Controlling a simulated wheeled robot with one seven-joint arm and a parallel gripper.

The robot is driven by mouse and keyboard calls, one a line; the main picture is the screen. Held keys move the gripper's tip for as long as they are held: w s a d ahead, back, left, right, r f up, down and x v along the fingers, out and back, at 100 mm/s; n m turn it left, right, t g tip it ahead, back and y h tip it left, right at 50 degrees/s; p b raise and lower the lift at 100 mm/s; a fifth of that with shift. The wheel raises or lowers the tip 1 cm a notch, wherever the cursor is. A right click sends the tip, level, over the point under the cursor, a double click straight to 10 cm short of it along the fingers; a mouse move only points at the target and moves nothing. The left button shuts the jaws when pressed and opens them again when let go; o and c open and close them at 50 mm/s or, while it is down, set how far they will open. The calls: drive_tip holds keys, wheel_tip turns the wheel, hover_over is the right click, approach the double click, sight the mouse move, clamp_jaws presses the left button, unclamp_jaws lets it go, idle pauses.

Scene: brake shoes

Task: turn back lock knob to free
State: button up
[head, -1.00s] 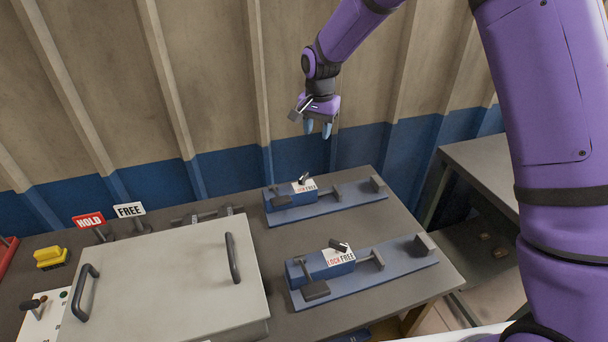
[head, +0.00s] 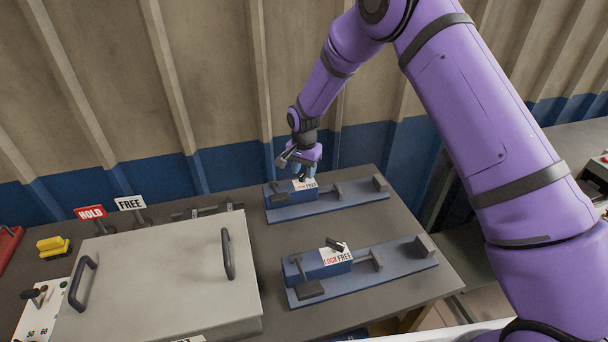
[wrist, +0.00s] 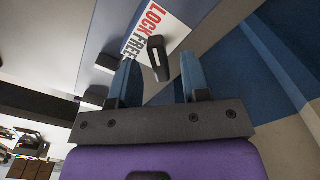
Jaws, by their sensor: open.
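The back fixture (head: 325,200) is a blue block on a blue plate with a white label (head: 303,185) reading LOCK in red and FREE in black. In the wrist view its dark lock knob (wrist: 158,60), with a white stripe, stands on the label (wrist: 170,30). In the head view the gripper mostly hides the knob. My gripper (head: 302,173) is just above this label. In the wrist view my gripper (wrist: 158,70) is open, with one blue finger on each side of the knob. I cannot tell whether either finger touches it.
A similar front fixture (head: 365,275) with its own knob (head: 336,245) lies nearer on the bench. A grey lidded box (head: 160,280) with two handles stands left. HOLD (head: 91,213) and FREE (head: 130,203) signs stand behind it. The corrugated wall is close behind the bench.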

drive_tip(key=shift+f, duration=1.1)
clamp_jaws()
